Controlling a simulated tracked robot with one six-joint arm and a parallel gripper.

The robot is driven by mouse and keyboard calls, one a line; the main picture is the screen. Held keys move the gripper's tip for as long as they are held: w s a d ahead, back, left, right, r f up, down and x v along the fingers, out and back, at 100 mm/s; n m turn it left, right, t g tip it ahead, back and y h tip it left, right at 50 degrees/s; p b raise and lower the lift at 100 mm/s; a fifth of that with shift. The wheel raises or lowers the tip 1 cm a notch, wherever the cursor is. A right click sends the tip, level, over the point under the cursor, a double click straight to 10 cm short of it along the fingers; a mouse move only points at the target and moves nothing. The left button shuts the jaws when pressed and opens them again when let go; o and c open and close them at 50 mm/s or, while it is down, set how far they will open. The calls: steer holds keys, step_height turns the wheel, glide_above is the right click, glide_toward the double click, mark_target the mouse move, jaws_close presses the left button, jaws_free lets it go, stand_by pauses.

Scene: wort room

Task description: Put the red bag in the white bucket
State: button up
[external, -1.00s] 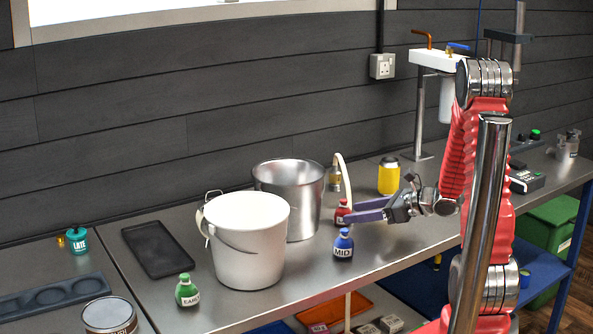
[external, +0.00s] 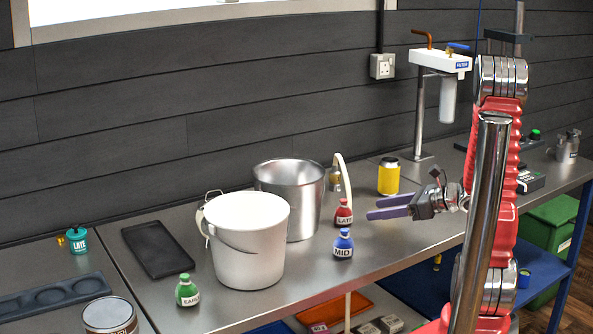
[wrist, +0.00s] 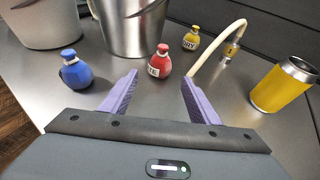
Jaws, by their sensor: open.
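The red bag (external: 343,212), labelled LATE, stands upright on the steel bench behind the blue bag. It also shows in the wrist view (wrist: 160,62), ahead of my fingers and roughly between their tips. My gripper (external: 368,208) has purple fingers and is open and empty, to the right of the red bag and apart from it. In the wrist view my gripper (wrist: 158,76) shows both fingers spread. The white bucket (external: 247,255) stands upright on the bench left of the bags. Its inner floor is hidden.
A blue bag (external: 343,243) stands close in front of the red bag. A steel pot (external: 304,215) stands behind the white bucket. A yellow can (external: 388,178), a hose (wrist: 205,42) and a yellow bag (wrist: 191,40) are near. A green bag (external: 187,291) stands left of the bucket.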

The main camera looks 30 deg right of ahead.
steer(key=shift+a, duration=0.1)
steer(key=shift+a+r+n, duration=0.15)
steer(key=shift+a+n, duration=0.15)
steer(key=shift+a, duration=0.05)
steer(key=s+a+n+g, duration=0.1)
steer(key=a+n, duration=0.1)
steer(key=s+a+r+n+g+y, duration=0.1)
steer(key=a+n, duration=0.1)
steer(key=a, duration=0.1)
steer(key=s+a+r+n+g, duration=0.1)
steer(key=a+n, duration=0.1)
steer(key=a, duration=0.1)
steer(key=shift+s+a+r+g+y, duration=0.1)
steer(key=shift+s+r+g+y, duration=0.1)
steer(key=shift+g+y, duration=0.15)
steer(key=s+a+r+n+g+h, duration=0.2)
steer(key=s+a+n+g, duration=0.2)
steer(key=s+a+n, duration=0.4)
steer(key=s+d+r+n+t+h, duration=0.1)
steer(key=s+d+r+n+h, duration=0.3)
steer(key=n, duration=1.1)
step_height(320, 180, up, 3)
steer(key=s+h, duration=0.2)
steer(key=h, duration=0.1)
steer(key=shift+f, duration=0.15)
steer(key=shift+o, duration=0.4)
steer(key=shift+s+t, duration=0.1)
steer(key=shift+t, duration=0.15)
